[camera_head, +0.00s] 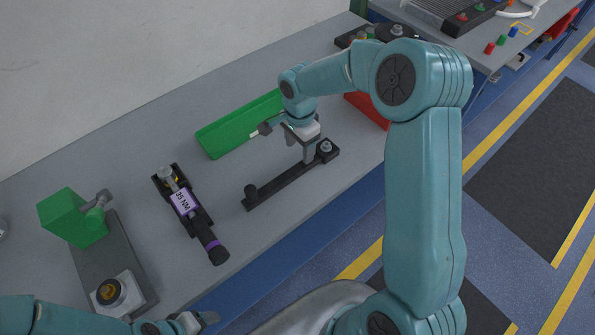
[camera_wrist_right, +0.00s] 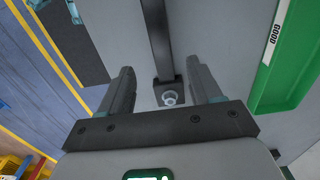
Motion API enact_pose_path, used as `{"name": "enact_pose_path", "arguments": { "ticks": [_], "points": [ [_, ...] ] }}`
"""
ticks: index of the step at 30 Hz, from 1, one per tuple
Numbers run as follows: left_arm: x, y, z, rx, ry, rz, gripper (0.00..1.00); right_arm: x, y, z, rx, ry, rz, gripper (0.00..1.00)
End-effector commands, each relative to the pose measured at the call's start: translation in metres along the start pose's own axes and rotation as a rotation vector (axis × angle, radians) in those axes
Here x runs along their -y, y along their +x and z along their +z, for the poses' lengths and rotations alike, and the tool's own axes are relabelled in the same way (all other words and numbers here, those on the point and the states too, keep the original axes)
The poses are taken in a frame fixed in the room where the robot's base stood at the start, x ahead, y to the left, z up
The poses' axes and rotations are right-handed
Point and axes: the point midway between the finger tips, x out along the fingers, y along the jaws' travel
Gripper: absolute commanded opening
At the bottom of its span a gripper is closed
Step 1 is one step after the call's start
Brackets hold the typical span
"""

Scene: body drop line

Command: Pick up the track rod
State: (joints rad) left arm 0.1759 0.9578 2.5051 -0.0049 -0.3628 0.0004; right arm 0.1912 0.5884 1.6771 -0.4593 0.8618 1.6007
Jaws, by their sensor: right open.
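The track rod (camera_head: 287,184) looks like a long dark bar with a raised end piece at each end. It lies at a slant on the grey bench in the head view. In the right wrist view the bar (camera_wrist_right: 157,40) runs down to a dark end block with a pale round fitting (camera_wrist_right: 169,97). My right gripper (camera_head: 306,152) is open above the bar's far end. In the right wrist view its two fingers (camera_wrist_right: 160,85) stand on either side of that end, with gaps showing. My left gripper (camera_head: 198,320) is low at the bench's front edge; its jaws are unclear.
A green tray (camera_head: 222,139) lies behind the bar, marked "GOOD" in the wrist view. A red bin (camera_head: 368,108) is partly hidden by my right arm. A black tool labelled 35 NM (camera_head: 190,212) lies left. A fixture with a green block (camera_head: 70,217) stands further left.

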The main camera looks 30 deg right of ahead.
Motion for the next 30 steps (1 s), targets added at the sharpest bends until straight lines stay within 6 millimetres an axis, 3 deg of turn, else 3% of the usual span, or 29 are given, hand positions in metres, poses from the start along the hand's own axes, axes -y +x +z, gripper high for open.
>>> {"name": "enact_pose_path", "arguments": {
  "ticks": [1,3,11,19,27,30],
  "points": [
    [0.004,0.011,0.000,0.000,0.000,0.000,0.67,-0.001,0.017,0.000,0.001,-0.001,0.003,0.64],
    [0.005,0.015,-0.001,-0.001,0.000,0.000,0.67,-0.001,0.026,0.000,0.000,-0.001,0.001,0.64],
    [0.007,0.019,-0.001,-0.001,0.000,0.000,0.67,0.001,0.041,0.000,0.000,-0.001,0.001,0.64],
    [0.012,0.032,-0.001,-0.001,0.000,0.000,0.67,0.003,0.083,0.001,0.001,0.000,0.002,0.64],
    [0.011,0.032,-0.001,-0.001,0.000,0.000,0.67,0.004,0.087,0.002,0.001,0.000,-0.001,0.64],
    [0.011,0.032,-0.001,-0.001,0.000,0.000,0.67,0.004,0.086,0.002,0.001,-0.001,-0.001,0.31]
  ]
}}
